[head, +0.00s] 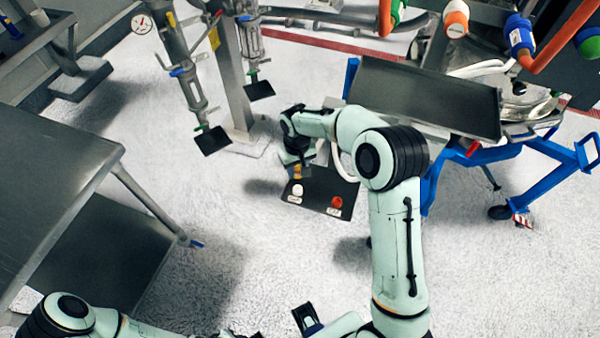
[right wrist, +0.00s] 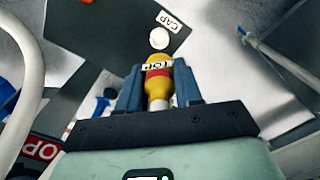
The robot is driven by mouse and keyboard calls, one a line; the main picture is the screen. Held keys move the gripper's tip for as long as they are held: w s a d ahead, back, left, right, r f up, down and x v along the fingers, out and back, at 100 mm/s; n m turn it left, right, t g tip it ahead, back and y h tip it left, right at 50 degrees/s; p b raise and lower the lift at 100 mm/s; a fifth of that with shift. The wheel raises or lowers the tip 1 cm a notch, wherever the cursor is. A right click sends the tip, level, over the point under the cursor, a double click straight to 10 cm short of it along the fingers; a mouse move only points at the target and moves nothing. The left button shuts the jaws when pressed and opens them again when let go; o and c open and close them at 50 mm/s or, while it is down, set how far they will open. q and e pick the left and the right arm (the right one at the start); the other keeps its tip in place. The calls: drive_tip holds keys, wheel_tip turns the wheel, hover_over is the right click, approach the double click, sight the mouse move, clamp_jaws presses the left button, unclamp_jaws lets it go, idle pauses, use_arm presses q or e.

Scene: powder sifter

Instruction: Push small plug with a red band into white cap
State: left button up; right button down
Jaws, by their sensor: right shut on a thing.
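My right gripper (head: 298,172) hangs over the left part of a dark panel in the head view. In the right wrist view its fingers (right wrist: 158,88) are shut around a small yellow plug (right wrist: 158,92) with a red band and a lettered white label. The plug also shows small and yellow in the head view (head: 297,168). The round white cap (right wrist: 158,38) lies beyond the plug's end, beside a "CAP" label. In the head view the cap (head: 297,190) is just below the gripper. I see a gap between plug and cap. My left arm (head: 68,308) is low at the left; its gripper's state is unclear.
The dark panel (head: 316,203) also carries a red button (head: 334,202) on its right. A white hose (head: 345,166) curves close beside it. A blue-framed metal cart (head: 505,150) stands at the right, a steel table (head: 55,170) at the left.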

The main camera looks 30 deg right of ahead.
drive_tip(key=shift+f+b, duration=1.8)
drive_tip(key=shift+f, duration=1.15)
use_arm(q)
drive_tip(key=shift+s+f+b, duration=0.1)
drive_tip(key=shift+s+f, duration=0.15)
drive_tip(key=shift+f, duration=0.5)
drive_tip(key=shift+s+f+b, duration=0.15)
drive_tip(key=shift+s+f, duration=0.15)
drive_tip(key=shift+f, duration=0.45)
drive_tip(key=shift+s+f+b, duration=0.1)
drive_tip(key=shift+s+f, duration=0.15)
drive_tip(key=shift+f, duration=0.5)
use_arm(e)
drive_tip(key=shift+f, duration=0.6)
use_arm(q)
drive_tip(key=shift+s+f+b, duration=0.1)
drive_tip(key=shift+f+b, duration=0.3)
use_arm(e)
drive_tip(key=shift+f, duration=0.85)
drive_tip(key=c, duration=0.7)
unclamp_jaws()
wheel_tip(320, 180, up, 13)
drive_tip(key=shift+r+p, duration=0.2)
drive_tip(key=shift+p, duration=0.45)
use_arm(q)
drive_tip(key=shift+r, duration=0.65)
